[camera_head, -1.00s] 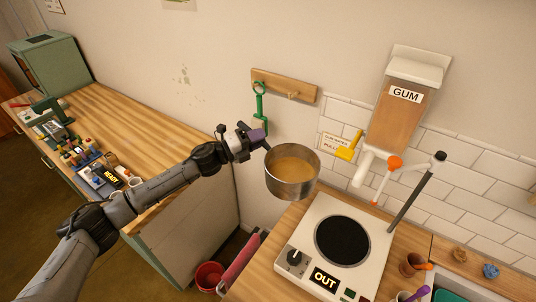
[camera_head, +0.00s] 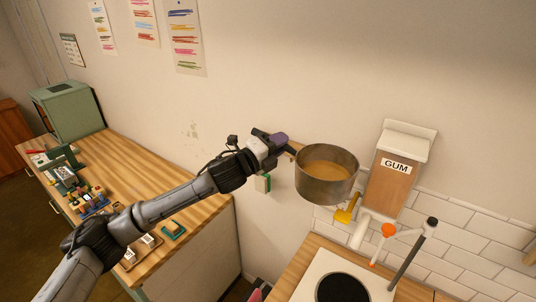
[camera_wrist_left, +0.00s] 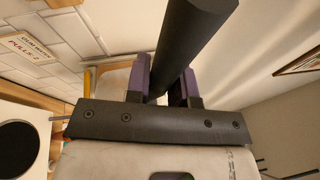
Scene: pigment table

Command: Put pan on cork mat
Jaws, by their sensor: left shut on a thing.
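The metal pan (camera_head: 326,190) is held up in the air, upright, with a tan-brown content (camera_head: 327,170) inside. My left gripper (camera_head: 281,141) is shut on the pan's dark handle, which runs up between the purple fingers in the left wrist view (camera_wrist_left: 172,75). The pan is above and behind the white hot plate (camera_head: 316,264) in the head view, in front of the wall. No cork mat can be made out in these frames. My right gripper is not in view.
A gum dispenser (camera_head: 392,180) with a yellow lever (camera_head: 347,210) is on the wall just right of the pan. An orange-tipped arm (camera_head: 389,231) stands by the hot plate. The left wooden counter (camera_head: 130,165) holds several small items and a green cabinet (camera_head: 68,112).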

